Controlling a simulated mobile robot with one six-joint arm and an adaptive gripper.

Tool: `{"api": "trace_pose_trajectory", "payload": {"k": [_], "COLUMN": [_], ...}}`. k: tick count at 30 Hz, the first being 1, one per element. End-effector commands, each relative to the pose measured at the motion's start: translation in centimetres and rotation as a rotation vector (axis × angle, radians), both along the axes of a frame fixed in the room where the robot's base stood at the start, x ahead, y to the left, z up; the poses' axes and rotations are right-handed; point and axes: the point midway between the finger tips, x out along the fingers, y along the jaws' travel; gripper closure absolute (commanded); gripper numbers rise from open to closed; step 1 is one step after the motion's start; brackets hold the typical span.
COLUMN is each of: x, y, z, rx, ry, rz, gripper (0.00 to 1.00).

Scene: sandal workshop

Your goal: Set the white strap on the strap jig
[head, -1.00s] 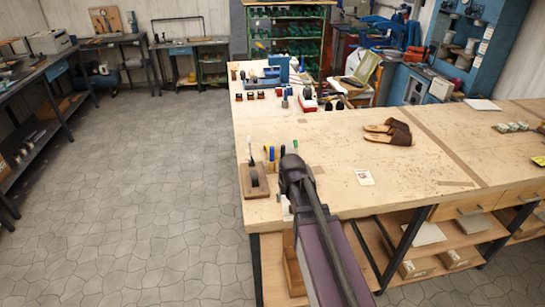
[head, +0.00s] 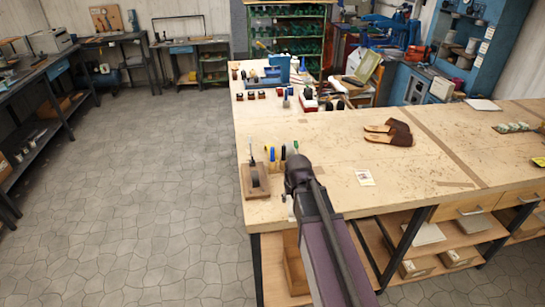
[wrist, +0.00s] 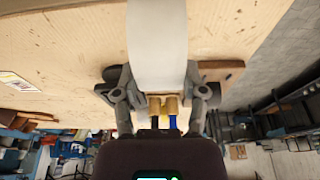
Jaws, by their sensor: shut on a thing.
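My gripper (head: 294,188) is at the near left end of the workbench, seen partly behind my own arm. In the wrist view my gripper (wrist: 159,97) is shut on the white strap (wrist: 157,45), a broad white band running up out of the picture. A small white piece of the strap (head: 290,204) shows beside the gripper in the head view. The strap jig looks to be the wooden base (head: 262,192) with a dark rounded form, left of my gripper. A brown board edge (wrist: 228,66), possibly its base, shows behind the fingers in the wrist view.
Upright tools with coloured handles (head: 271,155) stand just behind the jig. A white card (head: 364,177) and brown sandals (head: 393,133) lie to the right. Bottles and small tools crowd the bench's far end. The bench middle (head: 310,130) is clear.

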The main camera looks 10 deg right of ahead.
Motion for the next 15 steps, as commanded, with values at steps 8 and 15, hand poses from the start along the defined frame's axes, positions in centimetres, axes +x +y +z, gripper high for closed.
{"api": "trace_pose_trajectory", "payload": {"k": [8, 15], "x": [0.3, 2.1], "y": [0.1, 0.1], "z": [0.0, -0.2], "rx": [0.000, -0.001], "ry": [0.000, 0.000], "rz": [0.001, 0.002], "gripper": [0.76, 0.76]}}
